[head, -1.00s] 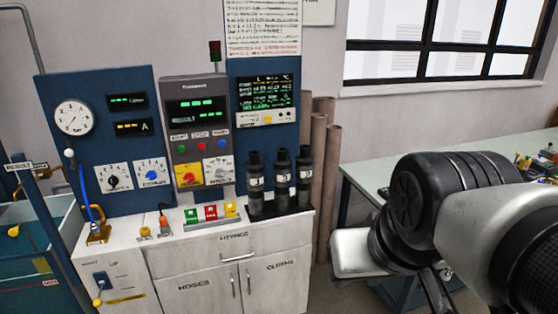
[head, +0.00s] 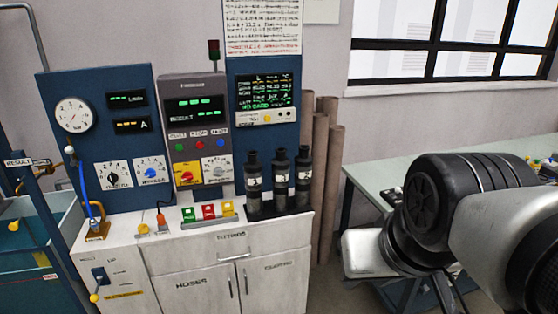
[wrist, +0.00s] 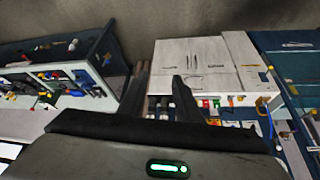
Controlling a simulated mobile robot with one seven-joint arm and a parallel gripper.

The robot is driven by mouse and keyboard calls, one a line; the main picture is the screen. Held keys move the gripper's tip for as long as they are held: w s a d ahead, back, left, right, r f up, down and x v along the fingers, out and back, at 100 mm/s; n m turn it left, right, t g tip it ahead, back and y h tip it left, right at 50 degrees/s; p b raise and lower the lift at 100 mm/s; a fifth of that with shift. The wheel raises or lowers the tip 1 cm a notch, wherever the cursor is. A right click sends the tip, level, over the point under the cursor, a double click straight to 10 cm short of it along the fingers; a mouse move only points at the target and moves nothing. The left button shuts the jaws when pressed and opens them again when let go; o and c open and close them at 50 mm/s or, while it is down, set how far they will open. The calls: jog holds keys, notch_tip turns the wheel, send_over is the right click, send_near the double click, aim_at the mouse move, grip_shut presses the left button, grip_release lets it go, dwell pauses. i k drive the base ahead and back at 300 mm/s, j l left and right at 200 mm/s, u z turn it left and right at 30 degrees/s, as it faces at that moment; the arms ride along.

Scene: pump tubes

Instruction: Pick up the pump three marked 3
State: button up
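Three dark pump tubes with grey bodies and white number labels stand upright in a black rack (head: 284,208) on the white cabinet. They are the left pump (head: 254,177), the middle pump (head: 280,178) and the right pump (head: 303,177). The digits are too small to read surely, so I cannot tell which is marked 3. In the wrist view my gripper (wrist: 160,85) has its two dark fingers apart, with nothing held between them. It is well away from the pumps. In the head view, my arm fills the lower right and its fingers are mostly hidden.
Green, red and yellow card holders (head: 209,212) stand left of the rack. A control panel (head: 197,130) rises behind. Brown pipes (head: 325,170) lean at the wall to the right. A pale green workbench (head: 380,172) lies behind my arm. The floor before the cabinet looks clear.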

aim_at(280, 165)
jog(key=i+j, duration=0.15)
jog(key=i, duration=0.75)
jog(key=i+j+u, duration=0.1)
jog(key=i, duration=0.8)
jog(key=j, duration=0.1)
